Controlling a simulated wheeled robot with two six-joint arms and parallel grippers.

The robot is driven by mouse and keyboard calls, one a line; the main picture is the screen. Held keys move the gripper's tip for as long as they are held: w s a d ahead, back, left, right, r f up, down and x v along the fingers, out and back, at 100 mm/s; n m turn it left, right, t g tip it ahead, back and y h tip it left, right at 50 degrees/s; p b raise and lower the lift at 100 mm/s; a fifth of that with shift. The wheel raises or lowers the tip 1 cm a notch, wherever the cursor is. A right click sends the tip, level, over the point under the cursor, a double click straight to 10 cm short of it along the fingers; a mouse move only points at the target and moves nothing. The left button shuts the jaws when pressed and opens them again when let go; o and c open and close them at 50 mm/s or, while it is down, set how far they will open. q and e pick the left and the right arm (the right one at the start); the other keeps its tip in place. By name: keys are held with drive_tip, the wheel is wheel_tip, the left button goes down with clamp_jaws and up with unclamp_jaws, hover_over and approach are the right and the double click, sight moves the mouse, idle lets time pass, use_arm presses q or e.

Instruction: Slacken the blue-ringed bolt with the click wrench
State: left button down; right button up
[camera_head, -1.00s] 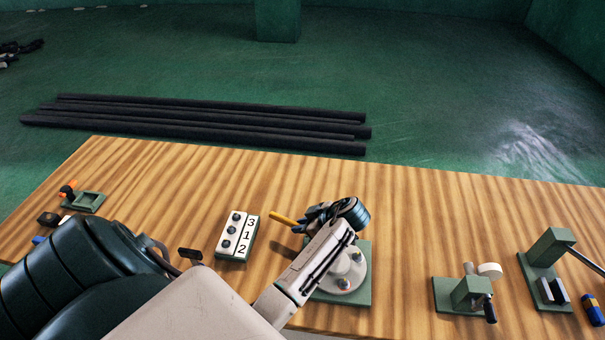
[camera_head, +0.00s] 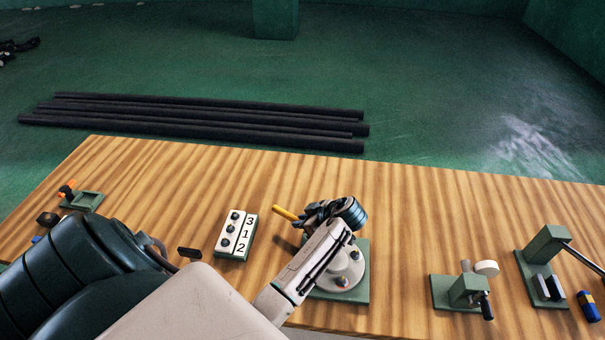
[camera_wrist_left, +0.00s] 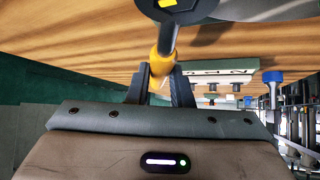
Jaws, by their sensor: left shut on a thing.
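The click wrench (camera_head: 285,213) has a yellow handle, which sticks out left of my left gripper (camera_head: 309,215). In the left wrist view my left gripper (camera_wrist_left: 163,84) is shut on the yellow grip of the wrench (camera_wrist_left: 162,62). The wrench's dark round head (camera_wrist_left: 180,8) is at the top edge of that view. A pale round flange (camera_head: 347,276) on a green plate (camera_head: 357,294) lies below and behind my left forearm. Bolts with coloured rings (camera_head: 343,282) show on it. I cannot make out a blue ring; part of the flange is hidden. My right gripper is not in view.
A board numbered 3, 1, 2 (camera_head: 239,236) stands left of the flange. A small fixture with a white knob (camera_head: 461,291) and a green stand with a lever (camera_head: 546,246) are at the right. The wooden table (camera_head: 420,215) is clear behind the flange.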

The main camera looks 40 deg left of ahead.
use_arm(q)
drive_tip(key=shift+r+p, duration=1.05)
drive_tip(key=shift+r, duration=0.2)
idle(1.6)
wheel_tip(320, 180, up, 3)
drive_tip(key=shift+p, duration=1.15)
drive_tip(key=shift+r+b, duration=0.25)
drive_tip(key=shift+b, duration=0.05)
drive_tip(key=shift+r, duration=0.7)
